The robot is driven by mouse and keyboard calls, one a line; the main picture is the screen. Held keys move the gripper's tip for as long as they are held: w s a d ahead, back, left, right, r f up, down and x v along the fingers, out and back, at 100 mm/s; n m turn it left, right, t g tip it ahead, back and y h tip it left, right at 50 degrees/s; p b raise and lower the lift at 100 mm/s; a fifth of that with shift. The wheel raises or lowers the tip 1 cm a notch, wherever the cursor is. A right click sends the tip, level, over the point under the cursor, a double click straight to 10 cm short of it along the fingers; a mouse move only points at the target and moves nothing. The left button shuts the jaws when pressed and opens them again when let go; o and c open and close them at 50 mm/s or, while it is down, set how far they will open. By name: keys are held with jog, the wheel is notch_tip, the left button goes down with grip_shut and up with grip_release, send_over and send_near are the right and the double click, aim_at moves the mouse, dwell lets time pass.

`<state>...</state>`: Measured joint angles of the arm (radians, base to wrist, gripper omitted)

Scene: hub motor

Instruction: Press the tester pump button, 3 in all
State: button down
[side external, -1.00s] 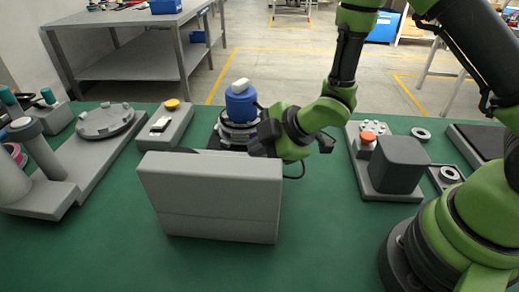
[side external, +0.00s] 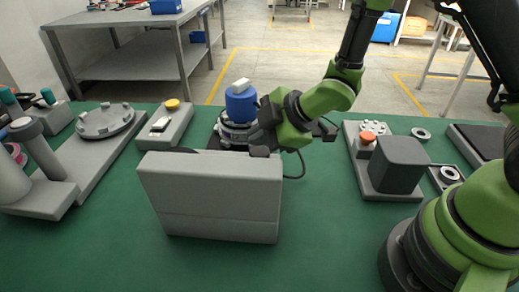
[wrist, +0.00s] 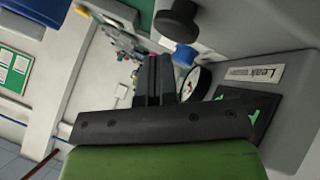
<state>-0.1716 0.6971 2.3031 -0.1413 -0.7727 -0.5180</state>
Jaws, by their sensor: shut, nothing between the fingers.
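The tester is a grey box (side external: 210,195) whose back faces the side camera. In the wrist view, its sloped front (wrist: 290,105) shows a label reading "Leak", a round gauge (wrist: 197,84) and a dark screen. A black round knob (wrist: 177,20), likely the pump button, sticks out, with a small blue part (wrist: 184,55) near it. My gripper (side external: 262,138) is behind the top right edge of the box in the side view. In the wrist view its fingers (wrist: 155,65) are shut and empty, apart from the black knob. The button is hidden in the side view.
A blue-topped motor fixture (side external: 240,105) stands just behind my gripper. A yellow button box (side external: 172,104) and a round plate fixture (side external: 105,120) are to the left. A grey unit with an orange button (side external: 367,137) is to the right. The green mat in front is clear.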

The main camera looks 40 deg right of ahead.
aim_at(260, 153)
jog(key=shift+r, duration=0.15)
jog(key=shift+r, duration=2.4)
dwell(0.7)
notch_tip(260, 153, up, 4)
jog(key=shift+f, duration=0.15)
dwell(0.4)
jog(key=shift+f, duration=4.4)
jog(key=shift+f, duration=0.4)
